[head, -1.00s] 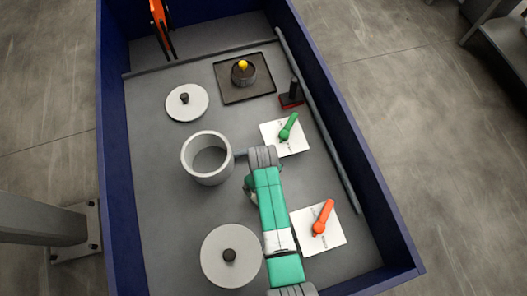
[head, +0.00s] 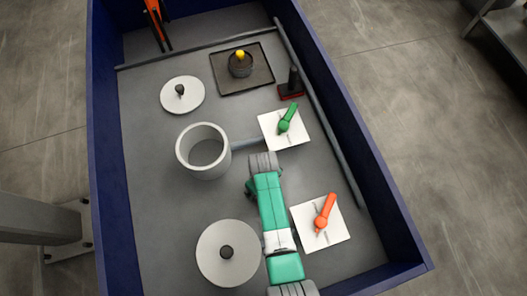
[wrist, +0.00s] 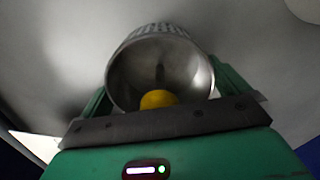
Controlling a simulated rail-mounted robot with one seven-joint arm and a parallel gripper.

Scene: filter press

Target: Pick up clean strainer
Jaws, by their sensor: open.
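In the wrist view a shiny metal strainer (wrist: 195,68) with a perforated wall and a yellow knob (wrist: 158,99) lies between the two green fingers of my gripper (wrist: 163,88). The fingers are open on either side of it; I cannot tell whether they touch it. In the head view my green arm covers this spot, and the strainer does not show there. Another, darker strainer with a yellow knob (head: 240,64) stands on a dark square tray (head: 262,85) at the back of the bin.
A grey pot (head: 184,160) with a handle stands left of my arm. Round lids (head: 170,95) (head: 212,272) lie at back and front left. White plates carry a green lever (head: 289,117) and an orange lever (head: 325,212). High blue walls (head: 103,200) enclose the bin.

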